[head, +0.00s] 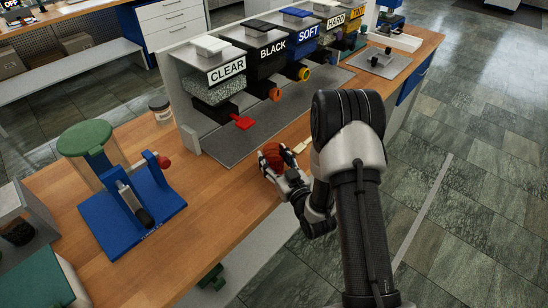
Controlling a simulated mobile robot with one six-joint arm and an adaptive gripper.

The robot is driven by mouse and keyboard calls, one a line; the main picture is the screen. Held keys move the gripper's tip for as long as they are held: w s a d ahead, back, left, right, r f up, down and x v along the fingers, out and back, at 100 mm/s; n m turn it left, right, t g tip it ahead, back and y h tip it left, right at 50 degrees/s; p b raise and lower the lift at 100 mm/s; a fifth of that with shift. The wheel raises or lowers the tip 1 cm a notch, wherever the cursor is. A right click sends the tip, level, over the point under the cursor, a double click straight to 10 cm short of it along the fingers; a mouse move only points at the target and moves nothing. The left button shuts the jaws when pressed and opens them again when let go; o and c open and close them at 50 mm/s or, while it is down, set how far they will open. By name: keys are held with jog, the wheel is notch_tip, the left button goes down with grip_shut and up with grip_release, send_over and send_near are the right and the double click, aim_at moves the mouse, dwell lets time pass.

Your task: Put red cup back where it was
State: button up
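A dark red rounded object (273,156), which looks like the red cup, sits between the fingers of my gripper (269,158). The fingers wrap around its sides and hide part of it. My gripper is over the front edge of the wooden table (226,183), in front of the labelled dispensers. I cannot tell whether the cup touches the table. The dispenser marked CLEAR (226,70) has a flat red part (243,122) at its lower front.
Dispensers marked BLACK (272,47), SOFT (308,32) and HARD (336,20) stand along a grey base plate (218,143). A blue press (118,222) with a green disc (84,137) is at left. A small jar (160,108) stands behind. A small cream piece (301,147) lies beside my gripper.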

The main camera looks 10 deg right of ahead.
jog(key=o, duration=0.3)
jog(key=shift+o, duration=0.2)
